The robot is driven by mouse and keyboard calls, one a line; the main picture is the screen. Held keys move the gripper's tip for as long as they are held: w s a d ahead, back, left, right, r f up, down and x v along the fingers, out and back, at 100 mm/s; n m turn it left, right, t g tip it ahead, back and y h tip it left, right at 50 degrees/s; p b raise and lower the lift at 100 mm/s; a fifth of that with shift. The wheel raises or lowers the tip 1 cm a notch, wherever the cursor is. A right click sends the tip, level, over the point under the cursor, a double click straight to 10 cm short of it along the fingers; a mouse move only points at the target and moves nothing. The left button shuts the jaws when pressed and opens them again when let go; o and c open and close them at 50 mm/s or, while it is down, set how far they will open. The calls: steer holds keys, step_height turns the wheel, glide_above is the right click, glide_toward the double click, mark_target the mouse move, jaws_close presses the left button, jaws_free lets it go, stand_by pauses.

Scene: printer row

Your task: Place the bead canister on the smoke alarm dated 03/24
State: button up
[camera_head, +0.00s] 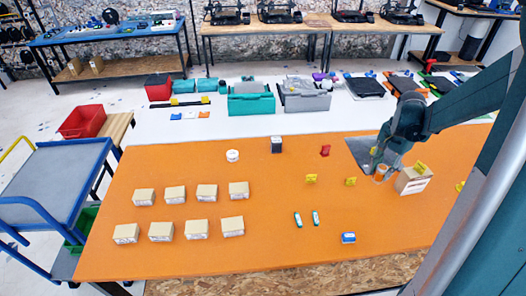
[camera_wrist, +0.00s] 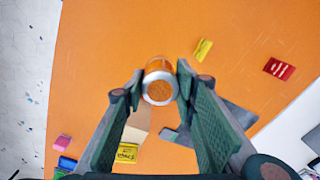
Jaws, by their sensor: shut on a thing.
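The bead canister is a small clear cylinder with orange contents and a pale rim. It shows between my fingers in the wrist view (camera_wrist: 159,84) and above the right part of the orange table in the head view (camera_head: 380,175). My gripper (camera_head: 379,168) is shut on its sides, the fingertips (camera_wrist: 160,74) on either side of it. Several beige boxes (camera_head: 207,192) with pale front labels stand in two rows on the left of the table. A small white round thing (camera_head: 233,156) lies behind them. No date is legible, so I cannot tell which thing is the alarm dated 03/24.
A beige box with a printed label (camera_head: 413,181) stands just right of my gripper. A dark grey plate (camera_head: 362,153) lies behind it. A black block (camera_head: 277,145), red piece (camera_head: 325,150), yellow pieces (camera_head: 311,179) and blue-white items (camera_head: 348,238) are scattered about. The table's middle has free room.

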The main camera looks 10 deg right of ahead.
steer(key=w+a+r+n+p, duration=0.1)
steer(key=w+a+n, duration=0.3)
steer(key=w+a, duration=0.85)
steer(key=r+n+p, duration=0.2)
steer(key=n+p, duration=0.1)
steer(key=n, duration=0.8)
glide_above(232, 152)
steer(key=shift+s+f, duration=0.1)
steer(key=shift+s, duration=0.05)
steer(key=shift+f, duration=0.1)
step_height(232, 152, down, 6)
steer(key=shift+f, duration=1.9)
steer(key=shift+f, duration=0.2)
